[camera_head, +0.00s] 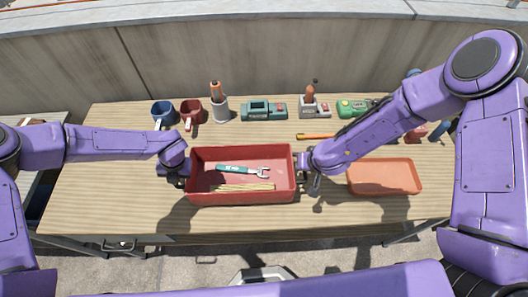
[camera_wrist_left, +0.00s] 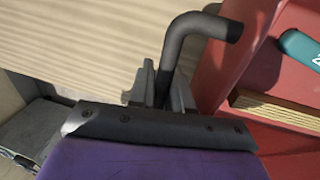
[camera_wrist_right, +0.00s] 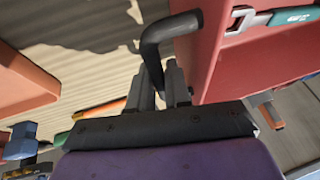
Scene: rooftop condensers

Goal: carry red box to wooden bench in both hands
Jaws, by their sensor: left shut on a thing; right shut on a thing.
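The red box (camera_head: 240,196) is an open bin over the middle of the wooden bench (camera_head: 105,175). My left gripper (camera_head: 186,173) is shut on the box's left handle, a dark bent bar (camera_wrist_left: 180,40). My right gripper (camera_head: 301,164) is shut on the right handle, a matching bar (camera_wrist_right: 155,45). The box looks about level. I cannot tell whether its bottom touches the bench top; the underside is hidden.
A flat orange tray (camera_head: 385,178) lies right of the box. The bench's left and front left are clear.

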